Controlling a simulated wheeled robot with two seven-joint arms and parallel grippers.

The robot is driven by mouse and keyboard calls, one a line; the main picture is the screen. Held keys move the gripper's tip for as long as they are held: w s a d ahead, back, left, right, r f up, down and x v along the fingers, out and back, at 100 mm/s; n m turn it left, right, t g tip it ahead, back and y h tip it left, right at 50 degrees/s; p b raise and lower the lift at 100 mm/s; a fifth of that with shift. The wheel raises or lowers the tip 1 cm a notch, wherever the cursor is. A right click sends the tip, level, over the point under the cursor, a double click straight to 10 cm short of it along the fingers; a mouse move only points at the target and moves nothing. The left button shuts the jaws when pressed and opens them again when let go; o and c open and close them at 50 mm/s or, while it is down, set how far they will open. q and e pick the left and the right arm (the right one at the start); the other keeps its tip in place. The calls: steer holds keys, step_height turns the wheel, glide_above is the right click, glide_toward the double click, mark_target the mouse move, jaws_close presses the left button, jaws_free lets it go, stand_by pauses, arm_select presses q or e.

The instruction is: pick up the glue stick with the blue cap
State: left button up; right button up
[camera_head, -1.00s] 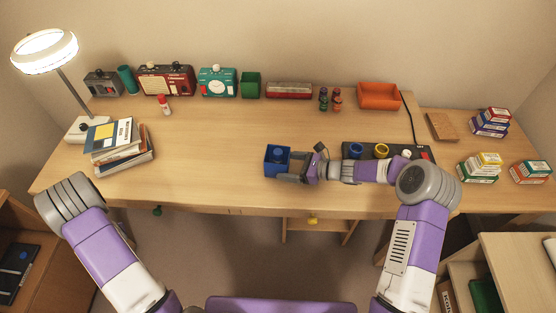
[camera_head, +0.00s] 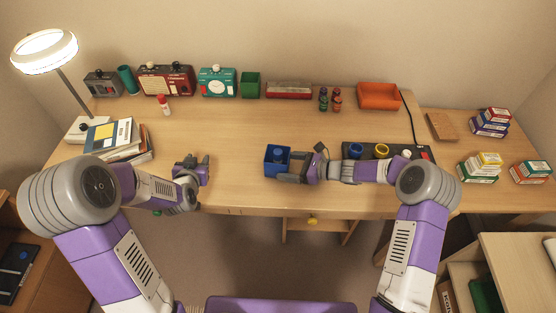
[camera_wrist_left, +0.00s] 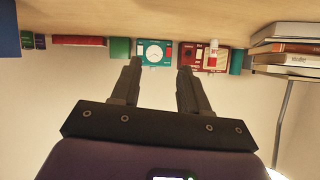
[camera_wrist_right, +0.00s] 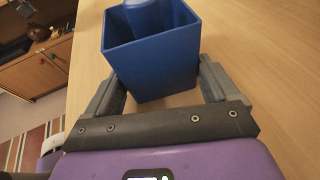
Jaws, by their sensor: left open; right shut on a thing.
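A blue square bin (camera_head: 268,168) stands at the desk's front middle. A round blue thing (camera_head: 278,154) shows inside it, possibly the blue cap of the glue stick; the rest is hidden by the bin walls. The right wrist view shows it as a blue cylinder (camera_wrist_right: 145,14). My right gripper (camera_head: 287,177) is shut on the bin (camera_wrist_right: 150,62), fingers at its sides. My left gripper (camera_head: 201,165) is open and empty above the desk's front, left of the bin.
Stacked books (camera_head: 118,140) and a lamp (camera_head: 75,128) are at the left. A dark tray (camera_head: 367,151) with coloured rings is behind my right arm. The desk middle is clear.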

arm_select(q)
steer(key=s+d+r+m+h, duration=0.2)
steer(key=s+d+h, duration=0.1)
steer(key=d, duration=0.7)
steer(key=s+d+r+m+h, duration=0.2)
steer(key=s+d+h, duration=0.1)
steer(key=d, duration=0.6)
glide_toward(277, 153)
steer(key=w+f, duration=0.1)
steer(key=w, duration=0.2)
steer(key=shift+d+x, duration=0.2)
steer(key=shift+x, duration=1.35)
steer(key=shift+d+x, duration=0.25)
steer(key=shift+x, duration=1.3)
steer(key=shift+s, duration=0.2)
steer(key=shift+c, duration=0.3)
jaws_close()
